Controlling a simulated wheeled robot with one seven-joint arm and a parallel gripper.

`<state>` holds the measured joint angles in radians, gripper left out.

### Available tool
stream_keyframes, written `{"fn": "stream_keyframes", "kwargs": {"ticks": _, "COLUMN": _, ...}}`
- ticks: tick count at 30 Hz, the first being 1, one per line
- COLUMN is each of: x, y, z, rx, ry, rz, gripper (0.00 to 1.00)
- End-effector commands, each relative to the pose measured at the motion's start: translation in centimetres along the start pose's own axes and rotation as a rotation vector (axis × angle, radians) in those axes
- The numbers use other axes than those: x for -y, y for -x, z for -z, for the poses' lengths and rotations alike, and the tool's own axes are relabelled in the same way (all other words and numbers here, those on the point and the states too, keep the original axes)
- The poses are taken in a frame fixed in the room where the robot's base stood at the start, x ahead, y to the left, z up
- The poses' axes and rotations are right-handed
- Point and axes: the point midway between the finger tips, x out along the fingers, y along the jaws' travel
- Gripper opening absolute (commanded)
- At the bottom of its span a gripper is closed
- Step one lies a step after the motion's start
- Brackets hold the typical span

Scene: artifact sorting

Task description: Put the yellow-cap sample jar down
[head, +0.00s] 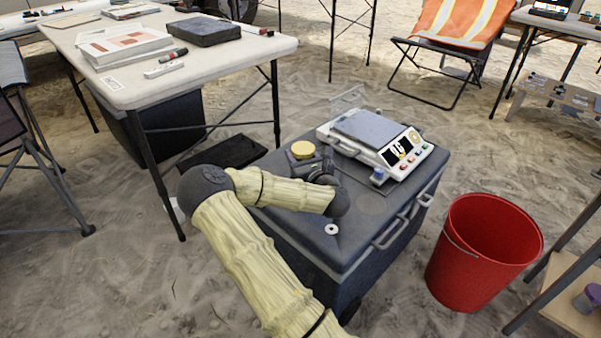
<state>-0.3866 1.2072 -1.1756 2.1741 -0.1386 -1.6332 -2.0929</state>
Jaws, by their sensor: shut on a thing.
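The yellow-cap sample jar (302,149) shows mainly as its round yellow cap, above the far left part of a dark case top. My gripper (308,162) is shut on the jar, just in front of the cap. My gripper and wrist hide most of the jar's body, and I cannot tell whether its base touches the case top. The dark case (300,228) stands on the sand, and my arm reaches across it from the front left.
A weighing scale (372,128) stands on the case's back right. A small white ring (331,229) lies near its front. A red bucket (483,250) stands to the right. A white folding table (215,62) with papers and boxes is at back left. The case's right front top looks clear.

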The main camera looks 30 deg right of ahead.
Motion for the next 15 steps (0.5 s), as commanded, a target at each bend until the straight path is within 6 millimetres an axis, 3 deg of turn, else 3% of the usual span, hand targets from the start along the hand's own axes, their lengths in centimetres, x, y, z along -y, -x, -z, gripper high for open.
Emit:
{"fn": "stream_keyframes", "kwargs": {"ticks": 7, "x": 0.0, "y": 0.0, "z": 0.4, "rx": 0.000, "ry": 0.000, "rz": 0.000, "gripper": 0.22}}
{"fn": "stream_keyframes", "kwargs": {"ticks": 15, "x": 0.1, "y": 0.0, "z": 4.6, "rx": 0.000, "ry": 0.000, "rz": 0.001, "gripper": 0.22}}
